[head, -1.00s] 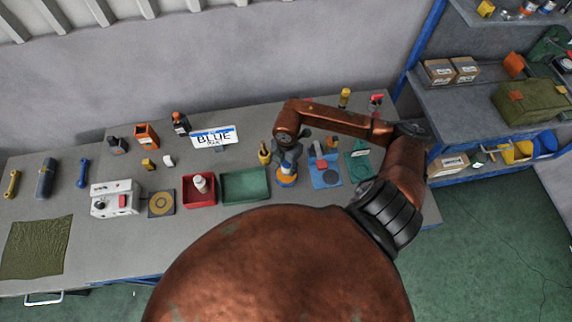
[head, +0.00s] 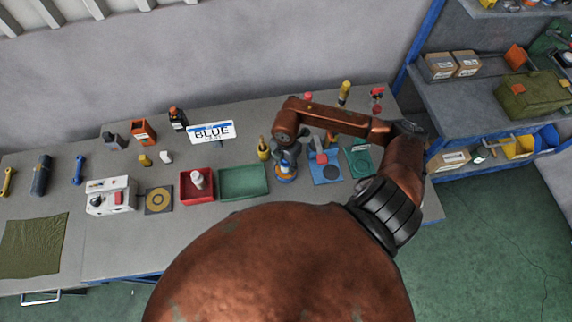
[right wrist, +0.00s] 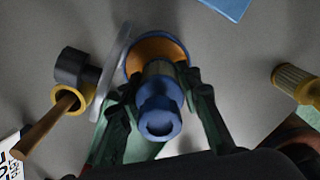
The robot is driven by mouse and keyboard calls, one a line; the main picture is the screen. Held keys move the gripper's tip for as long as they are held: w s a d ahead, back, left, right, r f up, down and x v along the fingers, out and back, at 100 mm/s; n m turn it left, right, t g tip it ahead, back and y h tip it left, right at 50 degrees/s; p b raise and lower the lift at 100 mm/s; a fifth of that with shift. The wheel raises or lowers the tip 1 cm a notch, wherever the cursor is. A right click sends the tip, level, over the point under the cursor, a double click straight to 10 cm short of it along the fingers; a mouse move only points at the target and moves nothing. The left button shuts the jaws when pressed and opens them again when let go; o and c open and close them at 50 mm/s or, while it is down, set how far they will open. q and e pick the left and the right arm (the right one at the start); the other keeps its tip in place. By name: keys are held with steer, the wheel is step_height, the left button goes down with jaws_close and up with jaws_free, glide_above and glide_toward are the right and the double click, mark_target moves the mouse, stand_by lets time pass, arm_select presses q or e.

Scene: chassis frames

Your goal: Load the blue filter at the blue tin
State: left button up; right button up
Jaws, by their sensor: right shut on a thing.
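My right gripper (right wrist: 160,108) is shut on the blue filter (right wrist: 160,117), which has a blue collar and a pale ribbed body. Behind the filter in the right wrist view is a round blue-rimmed piece with an orange face (right wrist: 137,64), apparently the blue tin. It shows in the head view as a blue and orange round (head: 286,179) under my right gripper (head: 287,160). The filter overlaps it, and I cannot tell whether they touch. My left gripper is out of view.
A dark cylinder with a yellow ring and wooden handle (right wrist: 72,85) and a yellow ribbed filter (right wrist: 297,82) flank the hold. A green tray (head: 243,182), red tray (head: 184,187) and blue mat (head: 326,179) lie nearby. A BLUE sign (head: 211,132) stands behind.

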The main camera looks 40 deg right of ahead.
mark_target(286, 163)
steer(key=shift+f+b, duration=0.3)
steer(key=shift+f, duration=0.25)
stand_by(1.4)
steer(key=shift+r+p, duration=2.55)
steer(key=shift+r, duration=1.05)
